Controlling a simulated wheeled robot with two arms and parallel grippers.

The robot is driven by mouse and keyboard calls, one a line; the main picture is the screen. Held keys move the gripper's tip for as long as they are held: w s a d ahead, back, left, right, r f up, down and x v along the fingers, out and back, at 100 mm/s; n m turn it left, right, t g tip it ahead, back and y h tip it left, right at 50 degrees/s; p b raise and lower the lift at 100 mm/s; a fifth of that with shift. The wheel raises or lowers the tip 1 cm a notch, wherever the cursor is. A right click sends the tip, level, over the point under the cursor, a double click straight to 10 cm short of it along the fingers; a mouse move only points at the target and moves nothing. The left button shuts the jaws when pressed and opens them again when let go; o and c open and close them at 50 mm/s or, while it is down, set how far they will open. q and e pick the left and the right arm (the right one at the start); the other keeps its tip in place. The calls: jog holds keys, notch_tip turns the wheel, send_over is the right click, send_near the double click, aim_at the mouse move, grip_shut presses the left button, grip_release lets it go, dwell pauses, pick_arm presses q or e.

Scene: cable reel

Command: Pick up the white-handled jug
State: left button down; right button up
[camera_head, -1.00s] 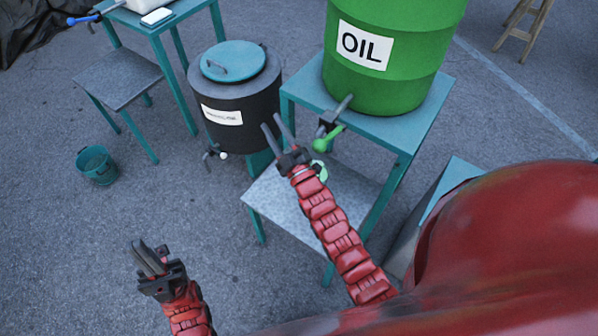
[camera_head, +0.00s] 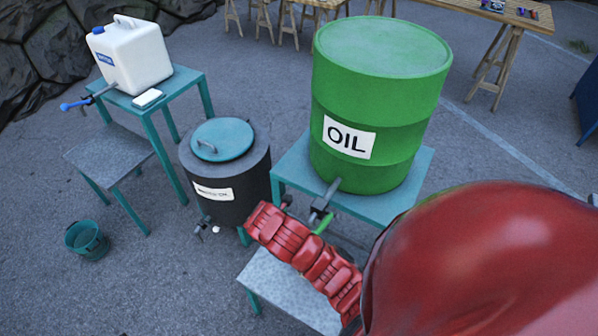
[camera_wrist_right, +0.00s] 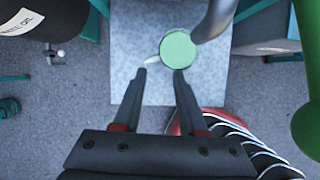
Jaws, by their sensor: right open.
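In the right wrist view a small white piece (camera_wrist_right: 152,60), which looks like the jug's handle, shows against the grey low table top (camera_wrist_right: 122,62). A round green disc (camera_wrist_right: 178,50) sits right beside it; I cannot tell whether it is the jug or the tap's knob. My right gripper (camera_wrist_right: 160,72) is open and empty, its fingertips just short of the white piece and disc in the picture. In the head view my right arm covers the jug and most of this gripper. My left gripper is out of view.
The green oil drum (camera_head: 385,105) stands on a teal table (camera_head: 292,172), its tap (camera_head: 322,205) close to my right arm. A dark lidded drum (camera_head: 230,172) stands left of it. A white canister (camera_head: 136,58) and a teal bucket (camera_head: 86,240) are further left.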

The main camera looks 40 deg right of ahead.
jog(key=b+x, duration=0.8)
jog(key=x, duration=0.2)
jog(key=shift+s+f, duration=0.15)
jog(key=shift+s, duration=0.05)
jog(key=shift+w+d+f, duration=0.1)
jog(key=shift+w+f, duration=0.05)
jog(key=shift+f, duration=0.2)
jog(key=shift+d+f+p, duration=0.2)
jog(key=shift+f+p, duration=0.1)
jog(key=shift+f, duration=0.15)
jog(key=x, duration=0.2)
jog(key=p+x, duration=0.1)
jog(key=x, duration=0.1)
jog(key=shift+a+f+p, duration=0.3)
jog(key=shift+a+f, duration=0.05)
jog(key=shift+d+f, duration=0.15)
jog(key=shift+f, duration=0.3)
jog(key=shift+c, duration=0.3)
grip_shut()
